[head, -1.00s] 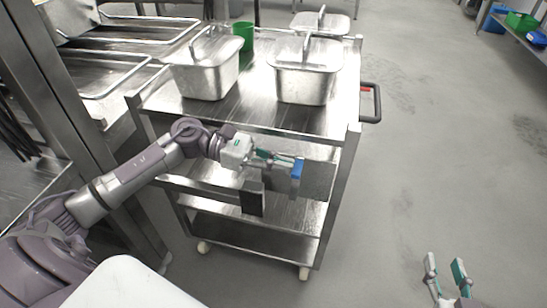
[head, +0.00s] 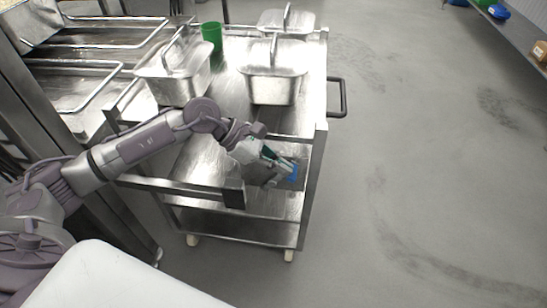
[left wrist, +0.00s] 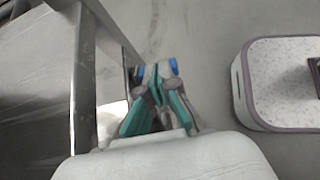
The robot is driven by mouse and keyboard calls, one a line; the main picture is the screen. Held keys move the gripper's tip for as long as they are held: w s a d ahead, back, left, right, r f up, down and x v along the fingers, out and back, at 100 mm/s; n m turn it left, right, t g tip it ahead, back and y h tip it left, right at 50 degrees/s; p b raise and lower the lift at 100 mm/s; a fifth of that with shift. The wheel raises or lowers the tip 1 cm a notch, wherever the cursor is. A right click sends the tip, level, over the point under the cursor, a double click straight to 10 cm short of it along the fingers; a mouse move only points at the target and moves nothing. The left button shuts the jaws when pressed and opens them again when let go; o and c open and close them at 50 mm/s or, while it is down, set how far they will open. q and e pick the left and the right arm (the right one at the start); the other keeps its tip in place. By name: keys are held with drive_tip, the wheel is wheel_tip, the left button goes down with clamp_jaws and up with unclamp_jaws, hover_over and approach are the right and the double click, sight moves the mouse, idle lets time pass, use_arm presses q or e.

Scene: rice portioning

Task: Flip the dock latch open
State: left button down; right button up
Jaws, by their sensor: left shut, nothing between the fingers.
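My left gripper (head: 290,172) is shut and empty, with blue at its fingertips. In the head view it is in front of the metal cart (head: 205,152), below its top and near its front right post. In the left wrist view its green and grey fingers (left wrist: 157,72) meet beside a metal edge. A metal bar with a dark end plate (head: 233,193) crosses the cart's front, left of the gripper. I cannot make out the dock latch clearly; the gripper may hide it. My right gripper is not in view.
Lidded steel pans (head: 275,88) (head: 172,83) and a green cup (head: 211,37) stand on the cart. A black handle (head: 343,98) sticks out on its right. Steel counters (head: 75,90) are at the left. The floor (head: 430,180) to the right is clear.

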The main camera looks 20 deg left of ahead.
use_arm(q)
drive_tip(key=shift+w+d+f, duration=0.1)
drive_tip(key=shift+d+f, duration=0.05)
drive_tip(key=shift+d, duration=0.25)
drive_tip(key=shift+w+d+f, duration=0.1)
drive_tip(key=shift+d+f, duration=0.05)
drive_tip(key=shift+d, duration=0.25)
drive_tip(key=shift+s+d, duration=0.1)
drive_tip(key=shift+d, duration=0.05)
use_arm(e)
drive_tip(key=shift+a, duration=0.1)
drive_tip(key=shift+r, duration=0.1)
